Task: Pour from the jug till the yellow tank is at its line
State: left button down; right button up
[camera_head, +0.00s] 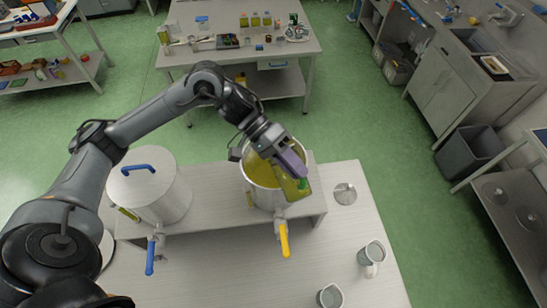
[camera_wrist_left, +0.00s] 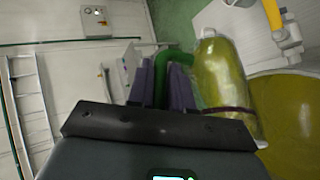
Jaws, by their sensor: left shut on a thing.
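The yellow tank (camera_head: 262,203) is an open steel pot with a yellow tap handle (camera_head: 283,238), standing on a raised shelf. Yellow-green oil shows inside it; the oil also fills the right of the left wrist view (camera_wrist_left: 290,130). My left gripper (camera_head: 293,163) is above the tank's right side, its purple fingers (camera_wrist_left: 166,85) shut on the green handle of the jug (camera_wrist_left: 222,75). The clear jug (camera_head: 296,190) holds yellow-green oil and is over the tank's right rim. I cannot make out a falling stream or the tank's line. My right gripper is not in view.
A lidded steel tank (camera_head: 165,195) with a blue handle and blue tap stands left on the shelf. Metal cups (camera_head: 371,257) (camera_head: 330,295) and a round metal dish (camera_head: 345,193) are on the bench at right. A table (camera_head: 245,60) with bottles stands behind.

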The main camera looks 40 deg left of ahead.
pick_arm(q)
jog(key=shift+w+a+h+b, duration=0.15)
jog(key=shift+a+h+b, duration=0.3)
jog(key=shift+h, duration=0.15)
dwell(1.5)
